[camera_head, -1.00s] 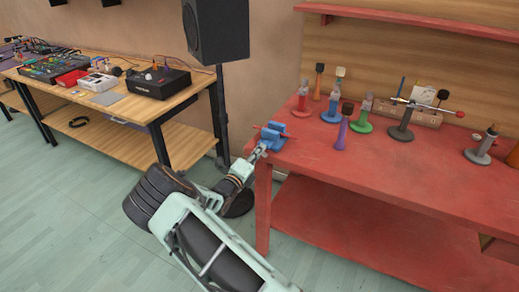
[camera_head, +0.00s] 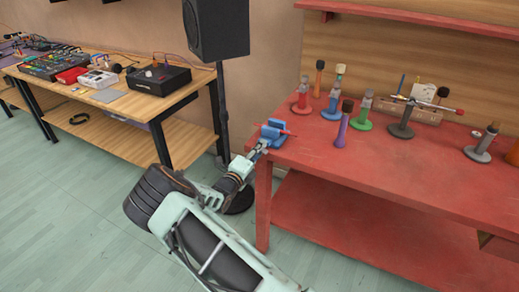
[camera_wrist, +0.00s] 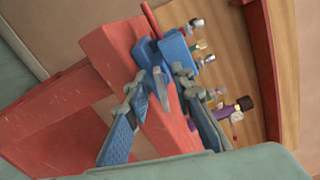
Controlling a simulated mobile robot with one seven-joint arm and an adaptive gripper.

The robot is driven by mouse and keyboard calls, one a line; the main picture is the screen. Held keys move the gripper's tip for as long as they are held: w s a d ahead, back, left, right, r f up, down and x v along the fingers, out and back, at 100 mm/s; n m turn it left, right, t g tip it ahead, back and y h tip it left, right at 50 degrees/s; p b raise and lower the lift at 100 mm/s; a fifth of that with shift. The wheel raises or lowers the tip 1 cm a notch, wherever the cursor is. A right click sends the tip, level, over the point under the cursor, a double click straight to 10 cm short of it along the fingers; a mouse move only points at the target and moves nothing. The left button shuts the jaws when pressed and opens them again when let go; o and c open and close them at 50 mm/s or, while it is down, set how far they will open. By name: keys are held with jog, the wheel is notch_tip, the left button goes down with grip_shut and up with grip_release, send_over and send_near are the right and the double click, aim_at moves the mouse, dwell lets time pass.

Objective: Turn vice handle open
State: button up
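The small blue vice (camera_head: 271,132) sits at the near left corner of the red workbench, with a red rod (camera_head: 287,132) across it. The vice (camera_wrist: 172,47) and red rod (camera_wrist: 150,18) also show in the wrist view. A flat grey bar (camera_wrist: 161,88), apparently the vice handle, sticks out from the vice toward the wrist camera. My gripper (camera_wrist: 158,76) is open, with one finger on each side of the bar and gaps visible. In the head view my gripper (camera_head: 257,151) is just in front of the vice; its fingertips are small there.
The red workbench (camera_head: 400,160) holds several coloured upright stands behind and right of the vice. A black speaker (camera_head: 217,30) on a stand is behind my arm. A wooden table (camera_head: 125,100) with electronics stands left. The floor at left is clear.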

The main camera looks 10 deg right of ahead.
jog(key=shift+a, duration=0.1)
jog(key=v, duration=0.8)
dwell(0.6)
